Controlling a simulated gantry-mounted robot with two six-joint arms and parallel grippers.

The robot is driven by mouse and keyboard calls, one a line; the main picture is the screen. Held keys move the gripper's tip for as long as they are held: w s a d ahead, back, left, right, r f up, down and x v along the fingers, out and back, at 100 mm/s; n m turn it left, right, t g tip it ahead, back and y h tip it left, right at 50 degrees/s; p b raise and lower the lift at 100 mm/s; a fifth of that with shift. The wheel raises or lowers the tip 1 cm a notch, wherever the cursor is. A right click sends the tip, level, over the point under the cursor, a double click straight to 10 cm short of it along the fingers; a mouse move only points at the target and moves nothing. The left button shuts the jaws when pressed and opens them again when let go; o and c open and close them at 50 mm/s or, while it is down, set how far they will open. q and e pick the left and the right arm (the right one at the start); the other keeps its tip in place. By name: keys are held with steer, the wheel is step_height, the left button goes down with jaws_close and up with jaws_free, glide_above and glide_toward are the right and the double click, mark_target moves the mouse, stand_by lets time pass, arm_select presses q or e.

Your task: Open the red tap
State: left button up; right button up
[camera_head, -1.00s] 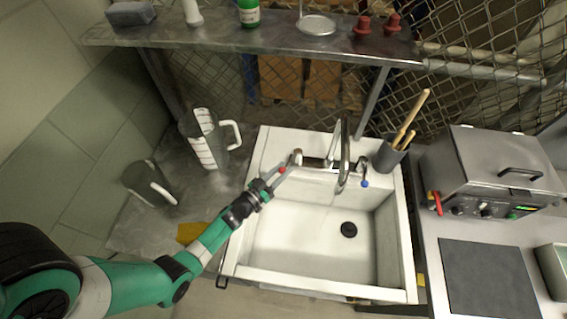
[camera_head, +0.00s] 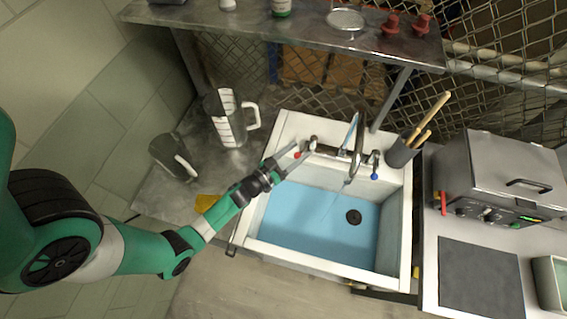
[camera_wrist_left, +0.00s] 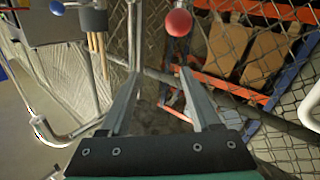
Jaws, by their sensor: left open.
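The red tap (camera_head: 297,155) is a small red ball on a lever at the left end of the sink's faucet. It also shows in the left wrist view (camera_wrist_left: 178,22), above and beyond the fingertips. My left gripper (camera_head: 290,157) is right beside it, fingers apart; in the left wrist view the gap between the fingers (camera_wrist_left: 159,78) is empty. Contact between a finger and the tap cannot be made out. The metal faucet (camera_head: 357,150) curves over the white sink (camera_head: 262,238), and blue water (camera_head: 310,225) covers the basin floor. My right gripper is out of view.
The blue tap (camera_head: 375,177) is at the faucet's right end. A grey holder (camera_head: 400,153) with wooden sticks stands behind it. A jug (camera_head: 228,118) and a dark cup (camera_head: 172,157) stand left of the sink. A metal shelf (camera_head: 300,32) runs above.

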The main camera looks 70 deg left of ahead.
arm_select(q)
steer(key=s+d+r+b, duration=0.1)
steer(key=s+d+r, duration=0.6)
steer(key=s+d, duration=0.1)
steer(key=shift+s+b, duration=0.25)
steer(key=shift+b, duration=0.1)
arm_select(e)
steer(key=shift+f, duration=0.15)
